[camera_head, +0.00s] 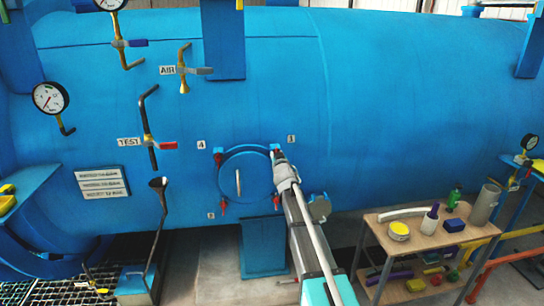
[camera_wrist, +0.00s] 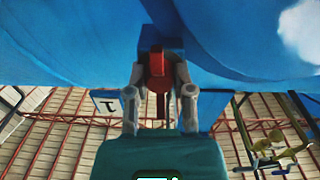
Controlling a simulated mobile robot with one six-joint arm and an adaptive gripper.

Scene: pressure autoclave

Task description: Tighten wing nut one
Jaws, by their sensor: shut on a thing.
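Wing nut one is the red nut (camera_wrist: 157,66) on a blue lug in the wrist view, near an upside-down label "1" (camera_wrist: 105,104). My gripper (camera_wrist: 160,80) has a finger on either side of it and is shut on it. In the head view my gripper (camera_head: 277,160) reaches the upper right edge of the round blue hatch (camera_head: 240,178), just below label "1" (camera_head: 291,139). There, my gripper largely hides wing nut one. The hatch cover lies against the tank and has a vertical handle.
Other red wing nuts sit on the hatch rim, at upper left (camera_head: 217,159), lower left (camera_head: 222,209) and lower right (camera_head: 276,201). A funnel pipe (camera_head: 158,185) stands left of the hatch. A wooden cart (camera_head: 425,240) with bottles and other items stands at right.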

